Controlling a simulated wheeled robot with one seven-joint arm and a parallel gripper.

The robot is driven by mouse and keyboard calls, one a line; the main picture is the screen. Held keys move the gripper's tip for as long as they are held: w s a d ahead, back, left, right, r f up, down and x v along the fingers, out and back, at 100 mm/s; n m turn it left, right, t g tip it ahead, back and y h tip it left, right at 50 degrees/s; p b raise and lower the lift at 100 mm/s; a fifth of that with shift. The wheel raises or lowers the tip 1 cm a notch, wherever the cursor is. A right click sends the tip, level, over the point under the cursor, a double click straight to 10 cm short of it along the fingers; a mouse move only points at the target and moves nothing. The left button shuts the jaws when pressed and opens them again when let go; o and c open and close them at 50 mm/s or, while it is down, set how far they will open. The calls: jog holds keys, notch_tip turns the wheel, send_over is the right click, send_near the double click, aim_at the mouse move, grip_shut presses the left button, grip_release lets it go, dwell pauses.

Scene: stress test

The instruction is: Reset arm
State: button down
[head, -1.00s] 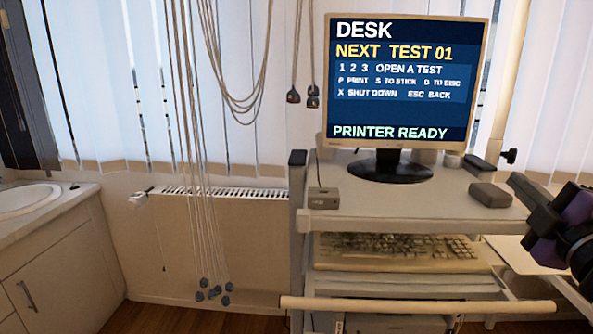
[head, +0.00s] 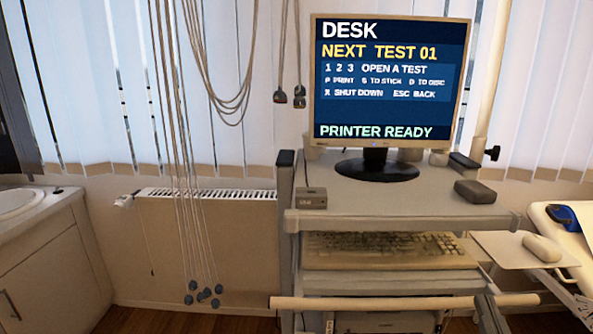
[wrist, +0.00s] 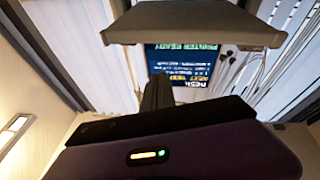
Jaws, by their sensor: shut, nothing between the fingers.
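My gripper (wrist: 157,93) shows in the wrist view as dark fingers held together beyond a dark purple housing with a small lit indicator. Nothing shows between the fingers. Neither my arm nor my gripper is in the head view now. In the wrist view the scene appears upside down, with the monitor screen (wrist: 183,65) beyond the fingers and partly covered by a grey-brown panel (wrist: 195,22). I cannot tell for sure what the panel is.
In the head view a monitor (head: 392,80) stands on a cart shelf (head: 400,212) above a keyboard (head: 385,250). Hanging cables (head: 190,200) pass in front of the radiator (head: 205,240). A sink counter (head: 45,230) is left; a small side shelf (head: 505,250) is right.

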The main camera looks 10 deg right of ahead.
jog(key=s+a+f+g+y, duration=0.1)
jog(key=s+a+f+y, duration=0.1)
jog(key=s+a+f, duration=0.3)
jog(key=s+a+f+n+g+y, duration=0.1)
jog(key=s+a+f, duration=0.4)
jog(key=s, duration=0.6)
jog(key=s+a+f+n+g+y, duration=0.1)
jog(key=s+a+f+g+y, duration=0.2)
jog(key=s+a+f+y, duration=0.2)
jog(key=s+f, duration=0.3)
jog(key=shift+a, duration=0.25)
